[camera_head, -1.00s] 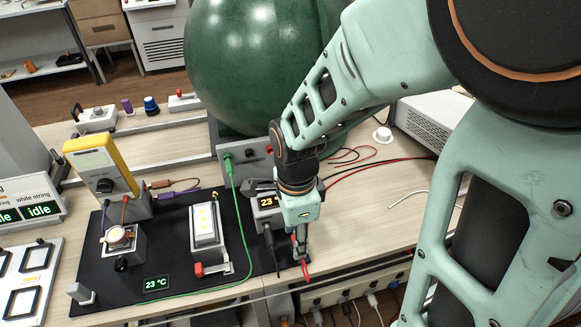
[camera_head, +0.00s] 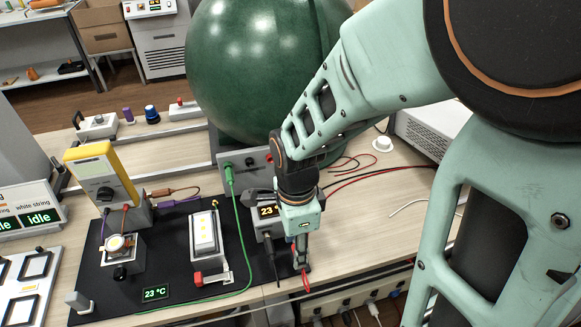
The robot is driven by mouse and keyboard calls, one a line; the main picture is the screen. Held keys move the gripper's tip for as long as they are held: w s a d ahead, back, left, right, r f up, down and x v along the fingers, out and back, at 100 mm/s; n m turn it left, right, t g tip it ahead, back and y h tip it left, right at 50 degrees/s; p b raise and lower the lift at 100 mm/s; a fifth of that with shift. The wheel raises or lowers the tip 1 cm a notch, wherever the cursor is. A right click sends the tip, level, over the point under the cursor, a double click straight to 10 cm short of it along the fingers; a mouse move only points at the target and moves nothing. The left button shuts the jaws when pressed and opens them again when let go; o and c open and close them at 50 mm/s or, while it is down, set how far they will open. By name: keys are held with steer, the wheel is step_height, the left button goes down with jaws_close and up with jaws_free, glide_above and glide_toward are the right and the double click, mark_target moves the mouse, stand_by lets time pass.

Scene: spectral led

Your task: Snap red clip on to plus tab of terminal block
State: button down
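My gripper (camera_head: 303,267) points down at the front edge of the bench, right of the black mat. Its fingers look shut on the red clip (camera_head: 305,282), which shows as a small red shape below the fingertips. I cannot make out the clip's jaws. A white block with a yellow-dotted strip (camera_head: 204,232) stands on the mat, left of my gripper. A red part (camera_head: 197,278) sits at its front end. I cannot tell for sure which piece is the terminal block, and no plus mark is readable.
The black mat (camera_head: 180,228) holds a yellow multimeter (camera_head: 103,172), a small round-topped fixture (camera_head: 118,250) and a green cable (camera_head: 240,225). A grey supply with a "23" display (camera_head: 268,212) is beside my arm. A large green sphere (camera_head: 250,65) stands behind. Bare bench (camera_head: 345,225) lies to the right.

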steer(key=shift+w, duration=0.15)
stand_by(0.3)
steer(key=shift+w+a, duration=0.15)
steer(key=shift+w, duration=0.25)
steer(key=shift+s, duration=0.15)
steer(key=shift+s, duration=0.4)
stand_by(0.7)
steer(key=shift+r, duration=0.1)
steer(key=w+a+r+p, duration=0.4)
steer(key=a+r+p, duration=0.2)
steer(key=r+p, duration=0.2)
steer(key=shift+w+a+r, duration=0.15)
steer(key=shift+a+r, duration=0.15)
steer(key=shift+r, duration=0.6)
